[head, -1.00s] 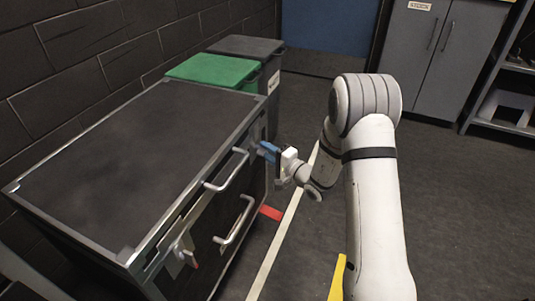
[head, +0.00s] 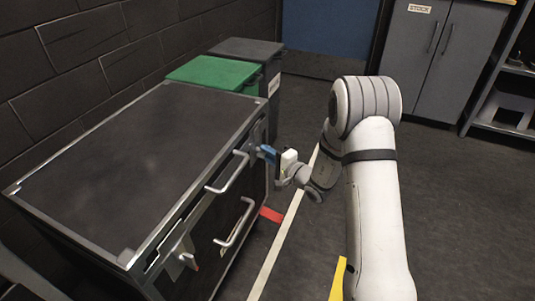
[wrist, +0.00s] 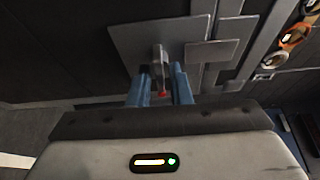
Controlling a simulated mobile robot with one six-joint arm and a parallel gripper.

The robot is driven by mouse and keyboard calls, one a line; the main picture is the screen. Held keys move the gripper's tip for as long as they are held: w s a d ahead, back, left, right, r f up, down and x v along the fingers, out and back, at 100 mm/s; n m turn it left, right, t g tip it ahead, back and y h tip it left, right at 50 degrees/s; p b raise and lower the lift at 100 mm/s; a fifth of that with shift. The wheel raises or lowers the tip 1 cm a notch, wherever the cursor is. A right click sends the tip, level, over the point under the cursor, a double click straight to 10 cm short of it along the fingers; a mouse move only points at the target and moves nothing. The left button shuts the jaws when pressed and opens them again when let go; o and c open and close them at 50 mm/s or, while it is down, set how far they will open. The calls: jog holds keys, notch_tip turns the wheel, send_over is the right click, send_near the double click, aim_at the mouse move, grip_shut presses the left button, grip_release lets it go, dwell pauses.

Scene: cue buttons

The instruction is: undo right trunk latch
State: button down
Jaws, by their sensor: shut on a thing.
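The trunk (head: 115,150) is a large dark chest with grey metal edges, its lid down. My gripper (head: 262,151) is at the far end of its front face. In the wrist view my blue fingers (wrist: 160,88) are shut on the right trunk latch (wrist: 158,56), a grey lever with a red tip in front of a grey plate (wrist: 125,45). In the head view the fingers and wrist mostly hide this latch. Another latch (head: 183,257) with a light plate is at the near end of the front.
Two bar handles (head: 230,175) stick out from the trunk's front between the latches. A green-lidded bin (head: 212,72) and a dark bin (head: 247,48) stand behind it.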

jog(key=shift+w+d+r+m+g+h+p, duration=0.1)
jog(key=shift+m+g+p, duration=1.15)
jog(key=shift+m+p, duration=0.9)
jog(key=shift+w+r+m+g+h+p, duration=0.1)
jog(key=shift+m+g+p, duration=1.1)
jog(key=shift+m+p, duration=1)
jog(key=shift+w+d+r+m+g+h+p, duration=0.1)
jog(key=shift+m+g+p, duration=1.15)
jog(key=shift+m+p, duration=0.9)
jog(key=c, duration=1.6)
grip_release()
jog(key=shift+o, duration=0.2)
jog(key=p+v, duration=0.1)
jog(key=v, duration=0.6)
jog(key=shift+d, duration=0.3)
jog(key=shift+s+r+p, duration=0.1)
jog(key=shift+r+p, duration=0.05)
jog(key=shift+p, duration=0.15)
